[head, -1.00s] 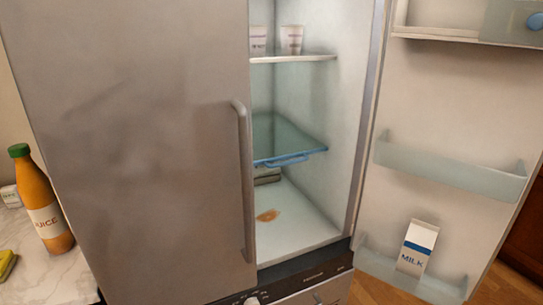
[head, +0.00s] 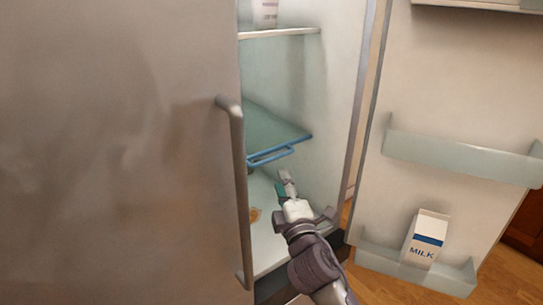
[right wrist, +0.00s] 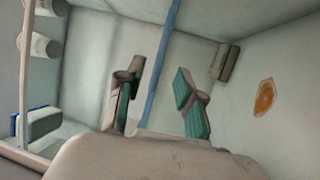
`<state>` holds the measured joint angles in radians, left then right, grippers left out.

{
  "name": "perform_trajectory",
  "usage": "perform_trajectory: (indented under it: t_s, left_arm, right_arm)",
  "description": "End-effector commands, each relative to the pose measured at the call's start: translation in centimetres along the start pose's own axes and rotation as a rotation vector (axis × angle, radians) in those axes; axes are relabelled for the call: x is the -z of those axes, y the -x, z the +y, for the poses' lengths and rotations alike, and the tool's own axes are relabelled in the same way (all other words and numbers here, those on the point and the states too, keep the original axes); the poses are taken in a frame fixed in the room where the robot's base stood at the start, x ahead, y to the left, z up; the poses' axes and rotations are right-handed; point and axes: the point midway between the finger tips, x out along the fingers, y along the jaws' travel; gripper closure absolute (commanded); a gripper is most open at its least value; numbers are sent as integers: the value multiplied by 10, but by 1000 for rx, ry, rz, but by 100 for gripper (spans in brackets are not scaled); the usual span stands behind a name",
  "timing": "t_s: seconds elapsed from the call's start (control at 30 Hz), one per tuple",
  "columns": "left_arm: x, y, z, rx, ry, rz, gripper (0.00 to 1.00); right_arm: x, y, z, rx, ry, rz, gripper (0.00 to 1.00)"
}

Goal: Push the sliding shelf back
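The sliding shelf (head: 272,128), a glass plate with a blue rim and blue front handle (head: 270,156), sits inside the fridge below the white upper shelf. My right gripper (head: 286,184) reaches in from below right, just below the handle in the head view. In the right wrist view the gripper's (right wrist: 158,82) two fingers stand apart. The shelf's blue edge (right wrist: 160,62) runs between them in the picture, apparently beyond the fingertips. I cannot tell whether they touch it. My left gripper is out of view.
The fridge door (head: 455,95) stands open on the right, with a milk carton (head: 427,238) in its lower bin. The other door's handle (head: 236,190) is close on the left. An orange stain (right wrist: 264,98) lies on the fridge floor.

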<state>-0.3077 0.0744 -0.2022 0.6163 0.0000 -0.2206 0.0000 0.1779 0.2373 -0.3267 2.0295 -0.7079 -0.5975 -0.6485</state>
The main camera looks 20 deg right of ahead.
Motion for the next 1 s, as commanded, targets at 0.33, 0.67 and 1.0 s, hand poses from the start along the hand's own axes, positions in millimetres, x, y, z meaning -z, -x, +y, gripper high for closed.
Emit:
perform_trajectory:
  t_s: [0.33,0.67,1.0]
  left_arm:
    - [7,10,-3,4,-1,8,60]
    - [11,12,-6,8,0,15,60]
    - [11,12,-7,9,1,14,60]
  right_arm:
    - [0,-72,2,0,-1,0,63]
    - [0,-94,0,1,-2,1,63]
    - [0,-94,-1,1,-2,1,83]
